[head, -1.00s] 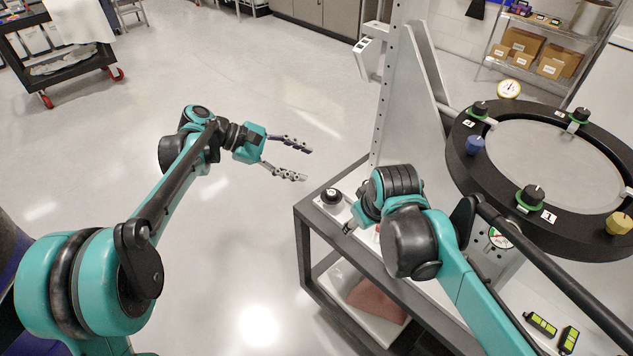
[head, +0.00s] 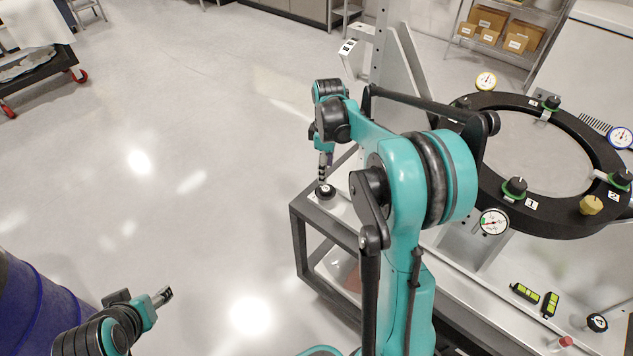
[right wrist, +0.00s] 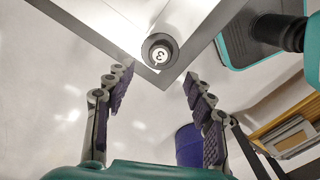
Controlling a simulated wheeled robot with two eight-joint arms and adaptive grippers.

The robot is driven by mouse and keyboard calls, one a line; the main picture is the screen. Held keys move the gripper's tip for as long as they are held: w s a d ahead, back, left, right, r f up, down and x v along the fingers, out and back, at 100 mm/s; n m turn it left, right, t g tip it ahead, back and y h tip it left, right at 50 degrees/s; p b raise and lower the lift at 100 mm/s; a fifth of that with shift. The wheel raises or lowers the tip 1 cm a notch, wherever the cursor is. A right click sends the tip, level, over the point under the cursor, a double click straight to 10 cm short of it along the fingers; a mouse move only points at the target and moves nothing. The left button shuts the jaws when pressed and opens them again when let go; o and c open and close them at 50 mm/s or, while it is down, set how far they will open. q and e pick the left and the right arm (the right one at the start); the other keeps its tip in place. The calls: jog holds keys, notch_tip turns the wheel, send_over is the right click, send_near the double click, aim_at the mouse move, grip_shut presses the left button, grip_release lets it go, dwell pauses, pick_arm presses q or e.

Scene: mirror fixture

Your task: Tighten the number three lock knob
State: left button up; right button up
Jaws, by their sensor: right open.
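A round black knob marked 3 (right wrist: 160,50) stands at the corner of the grey cart top in the right wrist view; it also shows in the head view (head: 325,192). My right gripper (right wrist: 158,77) is open, its purple-padded fingers spread with the knob beyond and between their tips. In the head view my right gripper (head: 326,165) points down just above the knob; I cannot tell whether it touches. My left gripper (head: 163,297) is low at the left, over the floor and away from the cart; its jaw opening is unclear.
A black ring fixture (head: 555,222) with knobs, including the one beside label 1 (head: 515,187) and a yellow one (head: 591,204), stands on the cart's right. Gauges (head: 493,222) surround it. A white upright (head: 408,85) rises behind my right arm.

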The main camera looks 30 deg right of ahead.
aim_at(325, 188)
jog(key=shift+f, duration=0.45)
notch_tip(325, 188, down, 7)
jog(key=b, duration=0.3)
jog(key=c, duration=1.2)
